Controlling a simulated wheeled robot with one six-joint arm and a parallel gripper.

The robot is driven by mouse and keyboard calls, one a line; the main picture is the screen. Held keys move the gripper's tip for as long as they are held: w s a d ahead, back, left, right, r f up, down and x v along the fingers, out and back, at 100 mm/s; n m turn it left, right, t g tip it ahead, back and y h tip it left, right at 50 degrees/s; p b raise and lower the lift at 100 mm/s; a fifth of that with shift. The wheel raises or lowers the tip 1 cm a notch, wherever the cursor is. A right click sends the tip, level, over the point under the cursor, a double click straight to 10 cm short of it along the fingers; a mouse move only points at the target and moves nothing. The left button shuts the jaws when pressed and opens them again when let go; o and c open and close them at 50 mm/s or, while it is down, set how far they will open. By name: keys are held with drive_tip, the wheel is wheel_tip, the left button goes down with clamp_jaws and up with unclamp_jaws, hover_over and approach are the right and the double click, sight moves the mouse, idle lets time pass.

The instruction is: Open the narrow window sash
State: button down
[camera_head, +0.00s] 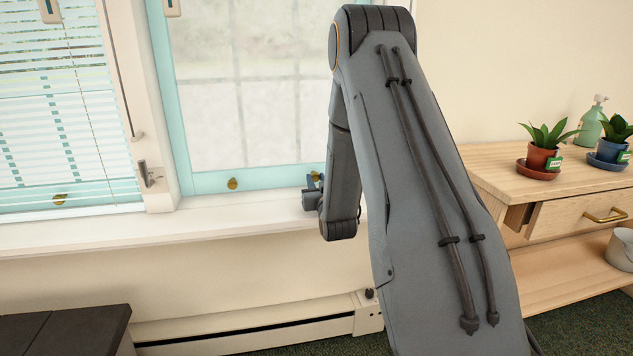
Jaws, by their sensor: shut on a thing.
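A teal-framed window sash (215,181) stands behind my arm, its right part hidden by the arm. One brass knob (233,184) shows on its bottom rail. My gripper (315,180) is at the same rail, to the right of that knob, low over the sill. It is shut on what looks like a second brass knob, mostly hidden by the jaws. The sash's bottom rail looks close to the white sill (230,217); I cannot tell of any gap behind the arm. To the left is another teal window (70,190) behind blinds.
A white post with a metal latch (148,174) parts the windows. A baseboard heater (240,332) runs below the sill. A dark piece of furniture (65,328) stands lower left. A wooden cabinet (500,165) with potted plants (546,145) stands right, near my arm.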

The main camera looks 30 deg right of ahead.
wheel_tip(320, 180, up, 19)
drive_tip(key=p, duration=1)
drive_tip(key=shift+r, duration=0.2)
drive_tip(key=c, duration=1.5)
unclamp_jaws()
drive_tip(key=shift+o, duration=0.2)
drive_tip(key=shift+f, duration=0.1)
drive_tip(key=v, duration=0.7)
drive_tip(key=shift+s, duration=0.4)
drive_tip(key=shift+a, duration=0.15)
